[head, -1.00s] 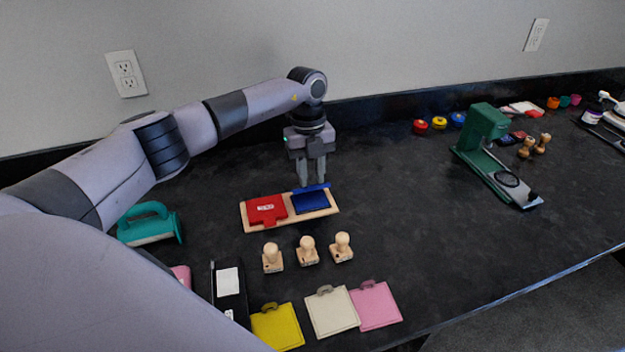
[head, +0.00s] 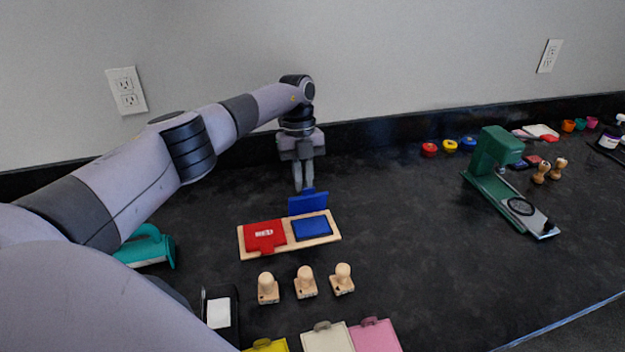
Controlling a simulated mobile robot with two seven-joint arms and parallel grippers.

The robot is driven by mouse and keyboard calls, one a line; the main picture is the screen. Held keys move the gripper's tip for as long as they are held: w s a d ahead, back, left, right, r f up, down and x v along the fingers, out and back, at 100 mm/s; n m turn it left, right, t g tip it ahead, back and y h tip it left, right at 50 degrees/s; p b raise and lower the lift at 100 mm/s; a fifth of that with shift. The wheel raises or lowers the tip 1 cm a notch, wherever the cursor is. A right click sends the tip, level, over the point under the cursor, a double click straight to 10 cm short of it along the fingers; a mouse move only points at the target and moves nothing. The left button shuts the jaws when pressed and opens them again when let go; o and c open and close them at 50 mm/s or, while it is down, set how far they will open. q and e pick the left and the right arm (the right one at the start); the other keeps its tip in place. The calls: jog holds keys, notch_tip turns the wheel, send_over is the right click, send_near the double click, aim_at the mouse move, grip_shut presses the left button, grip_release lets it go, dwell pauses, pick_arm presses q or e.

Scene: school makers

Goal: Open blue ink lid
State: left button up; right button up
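The blue ink pad (head: 312,226) sits in the right half of a wooden tray (head: 289,241). Its blue lid (head: 308,204) stands raised at the back edge, and the blue pad surface is exposed. My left gripper (head: 304,188) points down just behind the lid, with its fingertips at the lid's top tab. The fingers look close together; whether they grip the tab is too small to tell. The red ink pad (head: 265,236) in the left half has its red lid down. My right gripper is not in view.
Several wooden stamps (head: 305,283) stand in front of the tray. A teal-handled tool (head: 148,247) is at left, a green press (head: 494,168) at right. The counter between tray and press is clear.

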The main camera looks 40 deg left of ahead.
pick_arm(q)
jog(key=o, duration=0.5)
jog(key=shift+o, duration=0.6)
jog(key=shift+s+d+r, duration=0.15)
jog(key=shift+r, duration=0.1)
jog(key=b+v, duration=0.1)
jog(key=v, duration=0.6)
